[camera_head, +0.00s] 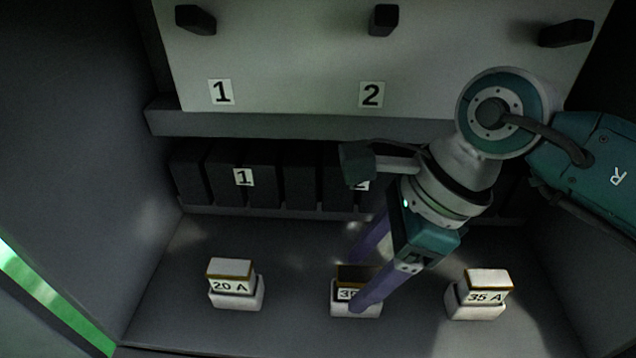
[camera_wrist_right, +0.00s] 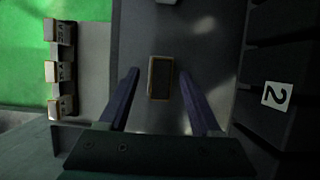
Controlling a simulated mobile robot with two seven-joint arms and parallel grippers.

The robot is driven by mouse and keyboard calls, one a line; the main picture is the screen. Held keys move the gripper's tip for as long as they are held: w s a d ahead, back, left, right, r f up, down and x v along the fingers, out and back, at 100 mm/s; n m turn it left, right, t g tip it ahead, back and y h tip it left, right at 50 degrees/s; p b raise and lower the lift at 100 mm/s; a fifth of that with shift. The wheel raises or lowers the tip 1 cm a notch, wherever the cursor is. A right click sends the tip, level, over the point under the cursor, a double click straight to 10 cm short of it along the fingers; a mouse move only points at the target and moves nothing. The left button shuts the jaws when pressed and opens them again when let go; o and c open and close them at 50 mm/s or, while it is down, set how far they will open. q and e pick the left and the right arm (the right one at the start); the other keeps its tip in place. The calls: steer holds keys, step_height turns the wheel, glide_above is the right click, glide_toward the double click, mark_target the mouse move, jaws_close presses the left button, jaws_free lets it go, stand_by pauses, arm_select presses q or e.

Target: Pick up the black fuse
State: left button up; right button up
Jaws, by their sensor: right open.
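The black fuse (camera_head: 352,271) has a dark top and sits upright on a white base (camera_head: 343,309) in the middle of the machine's floor. Its label is partly covered by a finger. My right gripper (camera_head: 357,282) is open above it, with one purple finger on each side in the head view. In the right wrist view the fuse (camera_wrist_right: 161,78) appears as a dark rectangle with a tan rim, between the two open fingers (camera_wrist_right: 158,73). I see gaps on both sides there. My left gripper is not in view.
A white 20 A fuse (camera_head: 231,269) stands to the left and a white 35 A fuse (camera_head: 487,281) to the right, each on a base. A row of dark blocks (camera_head: 263,178) lines the back. More labelled fuses (camera_wrist_right: 60,72) show at the left in the wrist view.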

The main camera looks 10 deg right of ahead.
steer(key=shift+w+a+f, duration=0.1)
steer(key=shift+a+f, duration=0.15)
steer(key=shift+f, duration=0.4)
jaws_close()
